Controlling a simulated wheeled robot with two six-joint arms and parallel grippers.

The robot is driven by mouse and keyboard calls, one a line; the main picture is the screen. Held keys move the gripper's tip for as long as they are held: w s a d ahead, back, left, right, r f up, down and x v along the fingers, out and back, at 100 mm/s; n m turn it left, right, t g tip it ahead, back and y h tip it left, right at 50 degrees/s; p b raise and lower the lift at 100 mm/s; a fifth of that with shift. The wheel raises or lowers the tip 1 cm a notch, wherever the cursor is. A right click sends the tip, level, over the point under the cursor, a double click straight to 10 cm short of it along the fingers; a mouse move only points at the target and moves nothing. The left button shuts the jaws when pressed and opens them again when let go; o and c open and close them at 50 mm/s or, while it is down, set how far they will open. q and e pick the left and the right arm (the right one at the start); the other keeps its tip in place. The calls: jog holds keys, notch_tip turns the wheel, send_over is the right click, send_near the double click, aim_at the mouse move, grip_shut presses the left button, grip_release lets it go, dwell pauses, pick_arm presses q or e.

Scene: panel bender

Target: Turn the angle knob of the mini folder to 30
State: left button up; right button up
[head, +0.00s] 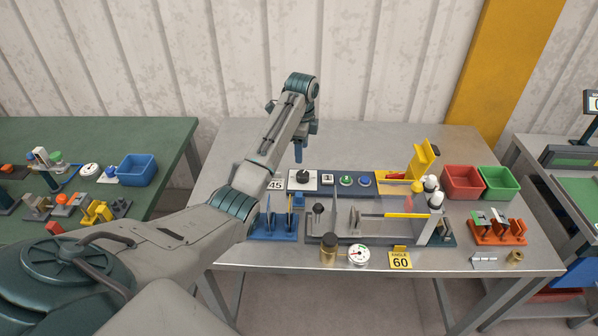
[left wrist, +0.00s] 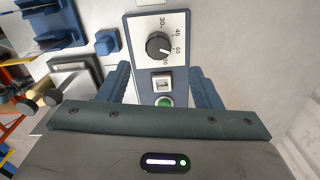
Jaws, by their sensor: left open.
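The angle knob (head: 303,175) is a round black knob on a white plate at the left end of the dark blue control panel. In the left wrist view the knob (left wrist: 158,45) sits beside a scale marked 30, 45, 60 and 90. Its pale pointer mark seems turned toward the 60 side, but it is small. My left gripper (head: 299,152) points down above the panel near the knob. My right gripper is not in view.
The mini folder (head: 370,225) lies in front. Red (head: 462,182) and green bins (head: 499,183) stand right.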

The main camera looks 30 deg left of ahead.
aim_at(302, 173)
pick_arm(q)
jog(key=f, duration=0.2)
jog(key=shift+s+d+f+p, duration=0.25)
jog(key=shift+d+f+p, duration=0.05)
jog(key=shift+d+p, duration=0.1)
notch_tip(302, 173, down, 2)
jog(key=shift+a, duration=0.1)
jog(key=f, duration=0.2)
jog(key=f+p, duration=0.1)
jog(key=shift+w+a+f, duration=0.1)
jog(key=shift+w+a, duration=0.1)
jog(key=shift+a, duration=0.05)
jog(key=shift+d+f, duration=0.1)
jog(key=shift+f, duration=0.85)
jog(key=c, duration=1)
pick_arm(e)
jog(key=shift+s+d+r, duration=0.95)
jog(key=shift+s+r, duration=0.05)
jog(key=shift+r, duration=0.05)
